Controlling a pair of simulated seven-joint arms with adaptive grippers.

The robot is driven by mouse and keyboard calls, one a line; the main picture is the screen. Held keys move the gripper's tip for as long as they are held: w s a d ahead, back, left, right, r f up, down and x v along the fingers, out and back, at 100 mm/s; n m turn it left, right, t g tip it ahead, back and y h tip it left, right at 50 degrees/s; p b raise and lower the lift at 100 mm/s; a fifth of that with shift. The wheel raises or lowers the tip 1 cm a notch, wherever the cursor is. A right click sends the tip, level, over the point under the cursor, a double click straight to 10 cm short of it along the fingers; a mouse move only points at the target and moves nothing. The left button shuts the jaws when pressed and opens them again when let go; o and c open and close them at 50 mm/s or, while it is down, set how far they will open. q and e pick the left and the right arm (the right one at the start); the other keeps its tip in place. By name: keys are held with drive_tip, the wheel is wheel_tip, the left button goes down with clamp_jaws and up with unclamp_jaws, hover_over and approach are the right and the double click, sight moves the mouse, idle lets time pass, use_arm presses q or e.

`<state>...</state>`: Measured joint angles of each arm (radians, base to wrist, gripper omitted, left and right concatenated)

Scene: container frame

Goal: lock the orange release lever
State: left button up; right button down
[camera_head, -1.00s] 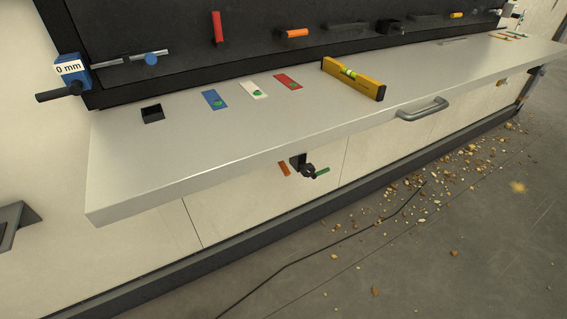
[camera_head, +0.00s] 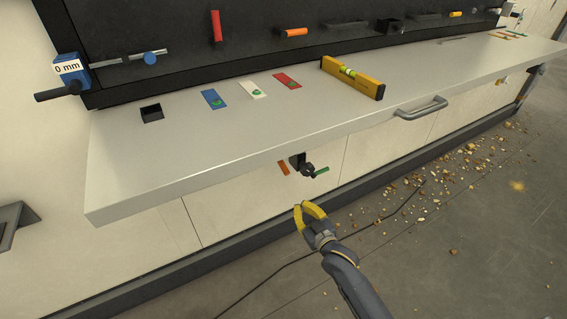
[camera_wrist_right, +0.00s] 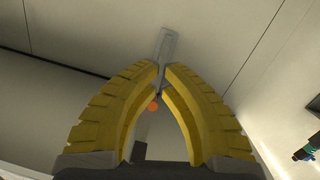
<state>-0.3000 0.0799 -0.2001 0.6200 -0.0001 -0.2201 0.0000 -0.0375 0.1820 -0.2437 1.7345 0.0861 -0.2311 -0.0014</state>
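An orange handle (camera_head: 293,32) sits on the black back panel in the head view. On the cabinet front, below the worktop, a black lever-like fitting (camera_head: 302,164) stands between an orange mark (camera_head: 284,168) and a green mark (camera_head: 321,171). I cannot tell which orange part is the release lever. My right gripper (camera_head: 300,206) is below this fitting, apart from it, with its yellow fingertips together and nothing seen held. In the right wrist view, a small orange round spot (camera_wrist_right: 153,106) shows between the fingers, behind them. My left gripper is out of view.
The worktop (camera_head: 140,180) overhangs the cabinet and carries a yellow spirit level (camera_head: 352,78) and blue, white and red plates. Rubble (camera_head: 440,190) and a black cable (camera_head: 290,264) lie on the floor.

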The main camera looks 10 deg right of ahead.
sight(284, 171)
wheel_tip(284, 171, up, 14)
drive_tip(key=s+a+t+y, duration=0.1)
drive_tip(key=a+t, duration=0.1)
drive_tip(key=shift+s+f+y, duration=0.15)
drive_tip(key=shift+s+y, duration=0.05)
drive_tip(key=shift+y, duration=0.1)
drive_tip(key=shift+a, duration=0.1)
drive_tip(key=shift+x, duration=5.05)
drive_tip(key=shift+f+t, duration=0.1)
drive_tip(key=shift+t, duration=0.4)
